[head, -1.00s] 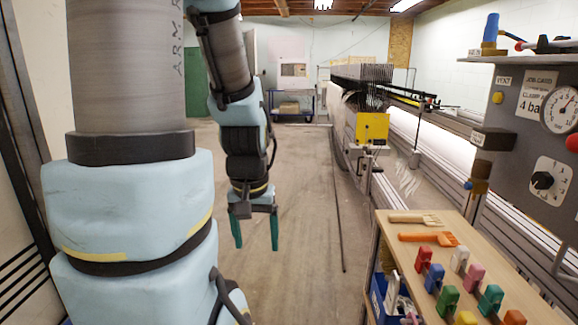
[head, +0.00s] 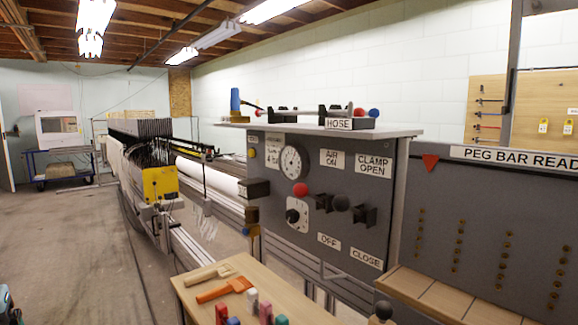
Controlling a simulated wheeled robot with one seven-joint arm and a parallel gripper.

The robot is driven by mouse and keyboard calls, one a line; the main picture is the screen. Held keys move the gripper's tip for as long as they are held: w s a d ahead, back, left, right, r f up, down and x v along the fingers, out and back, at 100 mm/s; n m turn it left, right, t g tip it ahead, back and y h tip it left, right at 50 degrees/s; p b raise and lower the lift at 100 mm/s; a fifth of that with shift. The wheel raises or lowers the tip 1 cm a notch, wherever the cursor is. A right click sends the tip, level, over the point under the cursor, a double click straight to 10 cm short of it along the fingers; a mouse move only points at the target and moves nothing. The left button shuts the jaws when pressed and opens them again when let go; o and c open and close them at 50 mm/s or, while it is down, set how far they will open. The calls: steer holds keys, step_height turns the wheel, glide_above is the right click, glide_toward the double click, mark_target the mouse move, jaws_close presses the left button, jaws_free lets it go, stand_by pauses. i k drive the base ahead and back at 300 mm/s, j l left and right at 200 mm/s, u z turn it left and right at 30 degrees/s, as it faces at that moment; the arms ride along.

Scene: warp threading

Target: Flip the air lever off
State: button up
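A grey control panel (head: 268,222) stands at centre right in the head view. Its "AIR ON" label (head: 333,158) sits above an "OFF" label (head: 329,241). Between them is a black lever bracket (head: 322,202), with a red ball knob (head: 300,189) just left of it that appears to be the air lever's end. The knob sits at mid-height between the labels; I cannot tell the lever's exact angle. A second lever with a dark ball (head: 340,202) and bracket (head: 362,214) lies between "CLAMP OPEN" and "CLOSE". My gripper is not in view; only a sliver of my arm shows at the lower left edge.
A wooden bench (head: 196,292) with an orange brush and coloured clips stands below the panel. A pressure gauge (head: 293,162) and rotary dial (head: 292,215) are left of the levers. A pegboard (head: 455,240) adjoins on the right. Open floor (head: 70,235) lies left.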

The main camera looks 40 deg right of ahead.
mark_target(301, 190)
steer(key=z, duration=1.45)
